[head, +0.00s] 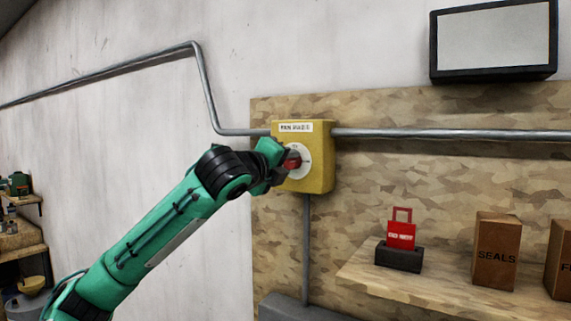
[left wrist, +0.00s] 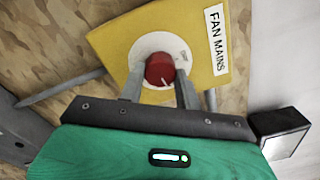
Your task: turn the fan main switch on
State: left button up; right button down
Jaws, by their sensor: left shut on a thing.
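The fan main switch is a yellow box (head: 316,170) on the wooden wall panel, with a white round dial plate and a red knob (head: 292,161). In the left wrist view the box (left wrist: 112,50) carries the label "FAN MAINS" (left wrist: 217,40), and the red knob (left wrist: 160,70) has a white mark near its lower edge. My left gripper (head: 284,164) reaches the box from the left and is shut on the red knob. In the left wrist view its two fingers (left wrist: 159,88) stand on either side of the knob. My right gripper is not in view.
Grey conduit (head: 430,134) runs into both sides of the box and down below it. A wooden shelf (head: 400,291) at the lower right holds a red tag on a black base (head: 399,257) and cardboard boxes (head: 497,250). A dark-framed panel (head: 494,40) hangs above.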

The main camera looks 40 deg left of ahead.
pick_arm(q)
jog(key=shift+f+m, duration=0.15)
jog(key=shift+m, duration=0.45)
jog(key=shift+w, duration=0.1)
jog(key=o, duration=1)
jog(key=shift+c, duration=0.2)
jog(key=s+d+b, duration=0.1)
jog(key=s+b, duration=0.4)
jog(key=s, duration=0.9)
jog(key=shift+b, duration=0.4)
jog(key=shift+w+d, duration=0.1)
